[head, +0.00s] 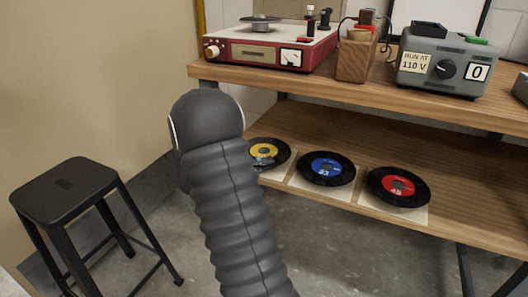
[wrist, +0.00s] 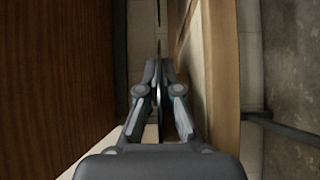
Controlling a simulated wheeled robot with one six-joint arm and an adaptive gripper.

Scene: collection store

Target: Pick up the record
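Three black records lie in a row on the lower shelf (head: 470,213), each over a pale square sleeve. One has a yellow label (head: 266,151), one a blue label (head: 327,168) and one a red label (head: 397,185). My dark arm hides the left part of the yellow-label record. My gripper (head: 263,161) is at that record's near side. In the wrist view my gripper (wrist: 158,66) has its fingertips close together, with the thin record edge (wrist: 158,88) seen edge-on between them. It looks pinched there. The label is not visible in this view.
A black stool (head: 64,187) stands at left. Concrete floor (head: 350,250) is open in front.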

